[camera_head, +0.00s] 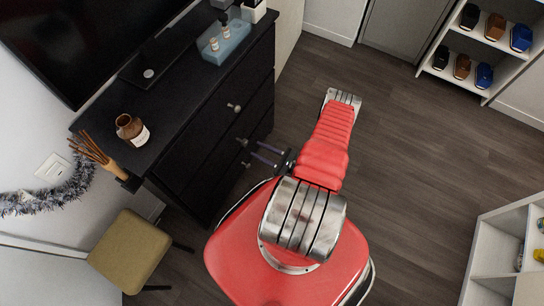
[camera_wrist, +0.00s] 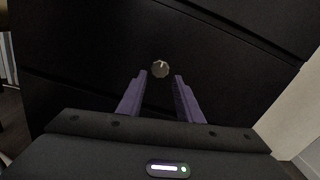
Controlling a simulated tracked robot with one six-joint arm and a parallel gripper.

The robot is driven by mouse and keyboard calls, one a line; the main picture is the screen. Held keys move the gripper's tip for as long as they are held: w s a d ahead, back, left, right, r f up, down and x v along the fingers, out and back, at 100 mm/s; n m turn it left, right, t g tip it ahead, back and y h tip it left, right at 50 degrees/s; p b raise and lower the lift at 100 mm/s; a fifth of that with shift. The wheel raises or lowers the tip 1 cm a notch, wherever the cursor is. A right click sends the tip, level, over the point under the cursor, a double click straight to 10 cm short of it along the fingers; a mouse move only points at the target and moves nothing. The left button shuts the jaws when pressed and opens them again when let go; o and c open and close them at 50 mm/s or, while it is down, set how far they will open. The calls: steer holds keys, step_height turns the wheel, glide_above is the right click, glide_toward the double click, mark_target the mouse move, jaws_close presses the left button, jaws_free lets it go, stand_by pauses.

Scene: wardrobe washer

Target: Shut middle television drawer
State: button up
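The black dresser (camera_head: 190,110) stands under the television (camera_head: 80,40), with drawers on its right-hand face. A round knob (camera_head: 234,107) shows on its upper drawer front. My gripper (camera_head: 250,149) is beside the dresser front, below that knob in the head view. In the wrist view my gripper (camera_wrist: 161,80) is open, its two purple fingers apart and empty. A pale faceted knob (camera_wrist: 160,68) on a dark drawer front (camera_wrist: 110,45) lies just beyond and between the fingertips. I cannot tell which drawer this is, or how far any drawer stands out.
A yellow stool (camera_head: 128,250) stands at lower left. White shelves (camera_head: 478,60) stand at the right. The wooden floor (camera_head: 400,150) between is clear.

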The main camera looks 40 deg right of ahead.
steer(key=shift+v, duration=2.8)
steer(key=s+a+r+n+g+y, duration=0.35)
steer(key=a+g+y, duration=0.2)
steer(key=a, duration=0.25)
step_height(320, 180, up, 32)
steer(key=n+g+h, duration=0.4)
steer(key=n+g, duration=1)
steer(key=n, duration=0.2)
steer(key=a+r+n+t+h, duration=0.3)
steer(key=a+r, duration=0.5)
steer(key=r, duration=0.5)
steer(key=a+r+n+t+h, duration=0.3)
steer(key=a+r+n, duration=0.4)
steer(key=r, duration=0.7)
steer(key=shift+w+a+n+t, duration=0.2)
steer(key=shift+a+n+t, duration=0.3)
steer(key=shift+t, duration=0.35)
